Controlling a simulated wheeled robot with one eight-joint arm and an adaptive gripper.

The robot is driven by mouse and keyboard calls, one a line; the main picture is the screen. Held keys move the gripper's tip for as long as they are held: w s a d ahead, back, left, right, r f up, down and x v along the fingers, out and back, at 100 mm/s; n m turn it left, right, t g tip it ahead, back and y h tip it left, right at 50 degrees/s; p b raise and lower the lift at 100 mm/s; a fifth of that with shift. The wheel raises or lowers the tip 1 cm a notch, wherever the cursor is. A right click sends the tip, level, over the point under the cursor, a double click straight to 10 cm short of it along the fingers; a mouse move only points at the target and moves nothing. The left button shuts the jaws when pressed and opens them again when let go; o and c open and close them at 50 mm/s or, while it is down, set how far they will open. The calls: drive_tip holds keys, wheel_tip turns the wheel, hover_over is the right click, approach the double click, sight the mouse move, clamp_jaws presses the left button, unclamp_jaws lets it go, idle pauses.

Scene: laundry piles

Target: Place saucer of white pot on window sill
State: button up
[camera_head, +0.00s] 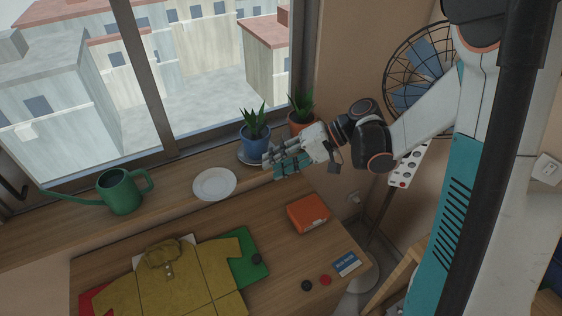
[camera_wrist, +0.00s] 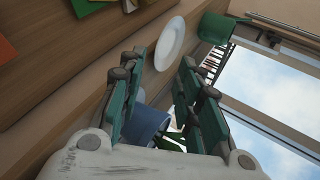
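A white saucer (camera_head: 214,184) lies flat and empty on the wooden window sill (camera_head: 60,232), between the watering can and the blue pot. My gripper (camera_head: 279,165) hangs near the sill, to the right of the saucer and just in front of the blue pot, apart from the saucer. In the wrist view my gripper (camera_wrist: 163,60) is open, and the saucer (camera_wrist: 171,43) shows beyond its fingertips. Nothing is visibly held. I see no white pot in either view.
A blue pot (camera_head: 255,146) on a saucer and a terracotta pot (camera_head: 296,127) stand on the sill. A green watering can (camera_head: 122,195) stands left. The table below holds a yellow shirt (camera_head: 180,285) and an orange box (camera_head: 308,213). A fan (camera_head: 415,70) stands right.

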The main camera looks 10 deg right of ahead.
sight(233, 186)
drive_tip(key=b+x, duration=0.2)
drive_tip(key=x, duration=1.1)
clamp_jaws()
